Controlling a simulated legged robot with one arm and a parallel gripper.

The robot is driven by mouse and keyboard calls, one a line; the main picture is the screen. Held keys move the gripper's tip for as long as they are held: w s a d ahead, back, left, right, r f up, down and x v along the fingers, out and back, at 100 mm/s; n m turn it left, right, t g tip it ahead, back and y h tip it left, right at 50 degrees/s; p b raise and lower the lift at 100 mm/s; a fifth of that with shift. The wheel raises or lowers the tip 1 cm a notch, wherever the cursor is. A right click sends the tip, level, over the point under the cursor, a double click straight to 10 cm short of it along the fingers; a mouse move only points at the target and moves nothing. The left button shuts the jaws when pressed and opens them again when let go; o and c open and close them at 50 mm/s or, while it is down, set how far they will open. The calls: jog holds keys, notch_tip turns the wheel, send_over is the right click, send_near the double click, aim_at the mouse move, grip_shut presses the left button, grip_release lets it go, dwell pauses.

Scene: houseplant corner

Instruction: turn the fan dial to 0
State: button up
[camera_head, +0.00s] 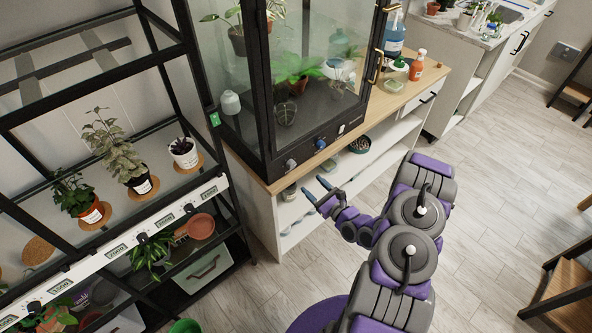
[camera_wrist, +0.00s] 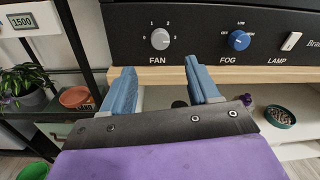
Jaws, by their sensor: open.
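The fan dial (camera_wrist: 160,39) is a round grey knob above the word FAN on the cabinet's black front panel (camera_wrist: 215,48). Numbers are printed around it; I cannot surely tell which one it points to. In the head view the fan dial (camera_head: 290,164) is small, low on the glass cabinet's front. My gripper (camera_wrist: 161,78) is open and empty, with blue fingers spread below the dial and apart from it. In the head view my gripper (camera_head: 316,188) is in front of the cabinet, just below and to the right of the dial.
The blue fog dial (camera_wrist: 239,40) and the white lamp switch (camera_wrist: 291,41) are right of the fan dial. A wooden ledge (camera_wrist: 240,75) runs below the panel. A black plant rack (camera_head: 110,235) stands left. Open floor (camera_head: 490,200) is at right.

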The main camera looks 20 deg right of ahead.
aim_at(293, 166)
jog(key=b+x, duration=0.2)
jog(key=x, duration=0.8)
jog(key=shift+w, duration=0.2)
jog(key=shift+c, duration=0.3)
jog(key=c, duration=1)
